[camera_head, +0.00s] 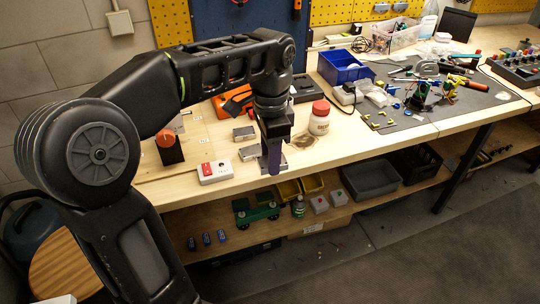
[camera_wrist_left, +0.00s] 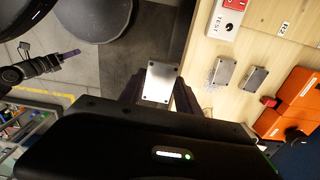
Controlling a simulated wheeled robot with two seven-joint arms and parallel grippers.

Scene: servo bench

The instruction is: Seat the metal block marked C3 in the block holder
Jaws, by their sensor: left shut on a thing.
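My left gripper (camera_head: 272,165) is shut on a flat metal block (camera_wrist_left: 160,82), held over the front part of the bench. In the left wrist view the block sits between the two fingers, its pale face turned to the camera with small dark spots near the corners. No C3 mark is readable. Two similar metal blocks, one farther (camera_head: 243,134) and one nearer (camera_head: 249,153), lie on the wood beside the gripper. I cannot make out the block holder for certain. In the left wrist view, a dark arm with a purple tip (camera_wrist_left: 70,53), apparently my right gripper, shows at the left.
A white TEST box (camera_head: 214,172) with a red switch lies left of the gripper. A red-capped bottle (camera_head: 320,118) stands close on its right. Behind are an orange case (camera_head: 222,108) and a blue bin (camera_head: 345,68). A red-topped black stand (camera_head: 168,147) is farther left.

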